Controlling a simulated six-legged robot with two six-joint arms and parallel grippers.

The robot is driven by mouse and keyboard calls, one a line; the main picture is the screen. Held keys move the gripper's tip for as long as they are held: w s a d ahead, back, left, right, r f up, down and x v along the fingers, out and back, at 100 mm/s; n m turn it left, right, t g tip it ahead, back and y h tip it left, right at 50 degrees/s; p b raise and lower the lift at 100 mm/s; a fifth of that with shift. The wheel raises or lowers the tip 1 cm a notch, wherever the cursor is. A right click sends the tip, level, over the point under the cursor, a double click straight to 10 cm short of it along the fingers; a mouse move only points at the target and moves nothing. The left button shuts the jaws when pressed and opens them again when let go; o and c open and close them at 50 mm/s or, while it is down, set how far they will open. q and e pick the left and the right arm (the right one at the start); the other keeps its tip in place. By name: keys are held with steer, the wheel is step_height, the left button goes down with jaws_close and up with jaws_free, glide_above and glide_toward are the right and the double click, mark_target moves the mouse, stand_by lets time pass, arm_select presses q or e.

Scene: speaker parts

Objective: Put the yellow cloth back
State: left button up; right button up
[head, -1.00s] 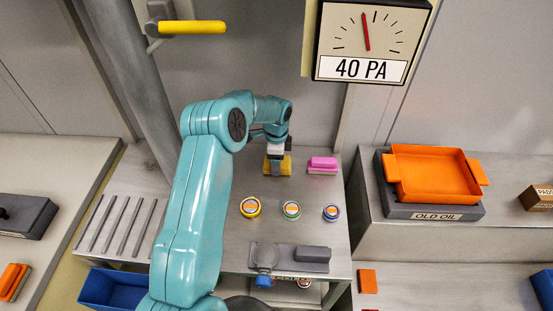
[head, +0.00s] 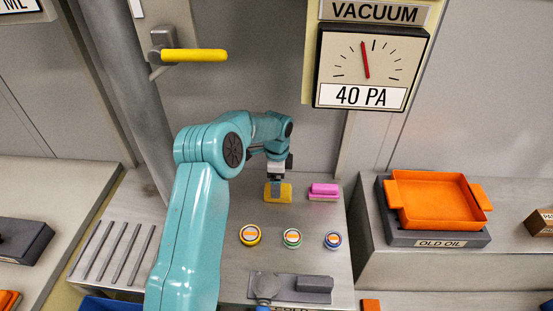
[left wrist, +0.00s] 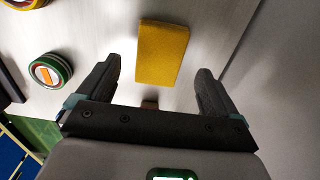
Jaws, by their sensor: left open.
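The yellow cloth (head: 285,192) is a small yellow block-like pad on the grey metal bench, behind the row of round tins. My left gripper (head: 276,190) is over it in the head view, partly covering it. In the left wrist view the yellow cloth (left wrist: 162,54) lies on the bench ahead of the fingers, in line with the gap. The left gripper (left wrist: 158,84) is open, with nothing between its fingers. My right gripper is not in view.
A pink block (head: 323,192) sits just right of the yellow cloth. Tins with yellow (head: 250,235), green (head: 292,238) and blue (head: 333,240) rims stand in front. A grey fixture (head: 290,287) lies nearer. An orange tray (head: 435,202) sits on the right bench.

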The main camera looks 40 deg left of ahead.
arm_select(q)
step_height(320, 180, up, 12)
steer(key=shift+r, duration=0.25)
steer(key=shift+s, duration=0.1)
